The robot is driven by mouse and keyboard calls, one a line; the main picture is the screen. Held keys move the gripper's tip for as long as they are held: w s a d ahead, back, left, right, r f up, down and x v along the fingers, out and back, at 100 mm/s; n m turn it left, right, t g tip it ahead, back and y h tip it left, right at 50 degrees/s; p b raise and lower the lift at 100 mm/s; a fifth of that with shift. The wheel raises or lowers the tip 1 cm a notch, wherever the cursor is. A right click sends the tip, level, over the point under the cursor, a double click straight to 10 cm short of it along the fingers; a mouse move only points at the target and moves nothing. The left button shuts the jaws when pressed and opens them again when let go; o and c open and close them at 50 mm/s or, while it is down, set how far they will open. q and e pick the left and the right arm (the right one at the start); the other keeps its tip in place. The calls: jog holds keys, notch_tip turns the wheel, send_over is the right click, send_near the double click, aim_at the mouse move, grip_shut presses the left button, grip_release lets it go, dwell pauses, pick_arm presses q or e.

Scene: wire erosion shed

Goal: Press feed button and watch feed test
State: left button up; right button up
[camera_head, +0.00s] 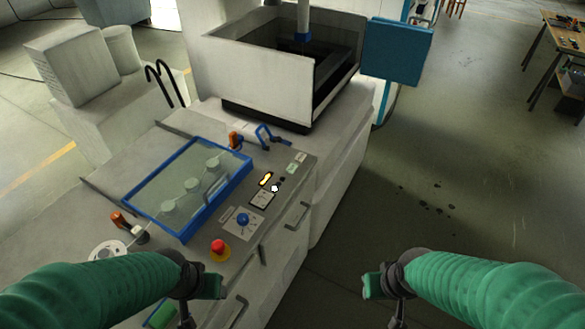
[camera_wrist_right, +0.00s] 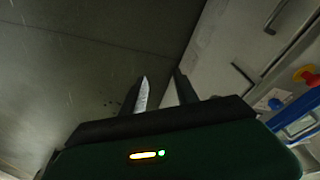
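The grey control panel (camera_head: 222,216) carries the controls. A blue knob (camera_head: 243,219) on a white plate and a red mushroom button (camera_head: 219,247) on a yellow base sit nearer me. I cannot read which control is the feed button. My left gripper (camera_head: 203,288) is near the panel's front edge, its fingers unclear. My right gripper (camera_head: 378,288) is over the floor, right of the panel. In the wrist view its two fingers (camera_wrist_right: 160,92) are apart and empty.
A blue-framed clear cover (camera_head: 190,184) lies over round parts left of the controls. An orange-handled clamp (camera_head: 125,226) stands beside it. A white machine tank (camera_head: 262,72) rises behind. Drawer handles (camera_head: 298,215) project from the cabinet front.

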grip_shut()
dwell(1.4)
